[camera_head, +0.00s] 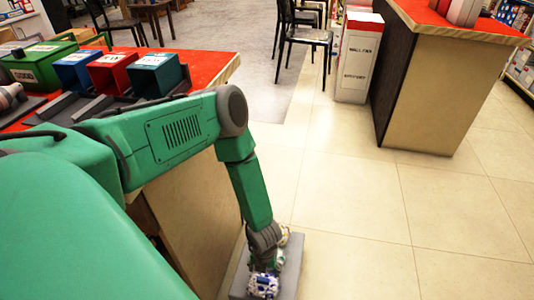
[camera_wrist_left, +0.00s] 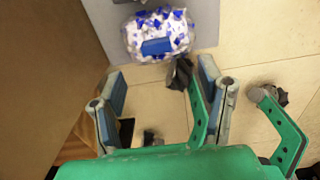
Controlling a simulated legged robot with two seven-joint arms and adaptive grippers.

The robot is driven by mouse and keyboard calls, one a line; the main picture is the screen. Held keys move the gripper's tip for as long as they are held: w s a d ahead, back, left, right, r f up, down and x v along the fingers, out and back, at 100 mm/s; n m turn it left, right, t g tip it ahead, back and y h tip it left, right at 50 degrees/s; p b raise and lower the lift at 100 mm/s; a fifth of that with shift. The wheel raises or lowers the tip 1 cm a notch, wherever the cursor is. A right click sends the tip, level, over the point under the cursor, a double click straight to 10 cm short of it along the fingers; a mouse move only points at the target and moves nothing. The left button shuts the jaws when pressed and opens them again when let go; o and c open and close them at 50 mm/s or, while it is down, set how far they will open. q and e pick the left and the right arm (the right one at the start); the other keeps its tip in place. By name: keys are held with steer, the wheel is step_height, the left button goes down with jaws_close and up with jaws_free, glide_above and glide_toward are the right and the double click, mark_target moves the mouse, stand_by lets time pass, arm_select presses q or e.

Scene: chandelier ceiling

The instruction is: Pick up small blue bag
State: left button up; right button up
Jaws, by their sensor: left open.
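The small blue bag (camera_wrist_left: 157,35) shows at the top of the left wrist view. It is a rounded, clear-looking pack with white and blue pieces and a blue label, lying on a grey slab (camera_wrist_left: 105,22). In the head view the bag (camera_head: 264,284) is at the bottom edge, partly cut off, on the grey slab (camera_head: 292,262). My left gripper (camera_wrist_left: 162,76) is open and empty, its fingers spread below the bag in the wrist view, apart from it. In the head view my left gripper (camera_head: 268,240) points down close to the bag. My right gripper is out of view.
A red-topped counter (camera_head: 213,63) with a wooden side stands on the left, close to my arm. It carries green, blue, red and teal boxes (camera_head: 152,72). Another counter (camera_head: 425,85) and a white bin (camera_head: 357,60) stand further back. The tiled floor (camera_head: 370,210) to the right is clear.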

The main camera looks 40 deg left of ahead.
mark_target(263, 280)
arm_select(q)
step_height(263, 280, down, 3)
steer(key=shift+a+f+b, duration=0.1)
steer(key=shift+a+b, duration=0.05)
steer(key=shift+b, duration=0.25)
steer(key=shift+a+f, duration=0.15)
steer(key=shift+f, duration=0.25)
steer(key=shift+s+f+b, duration=0.1)
steer(key=shift+f+b, duration=0.2)
steer(key=shift+b, duration=0.05)
step_height(263, 280, down, 4)
steer(key=shift+s+f+b, duration=0.1)
steer(key=shift+f+b, duration=0.05)
steer(key=shift+b, duration=1.1)
jaws_close()
steer(key=shift+s, duration=0.1)
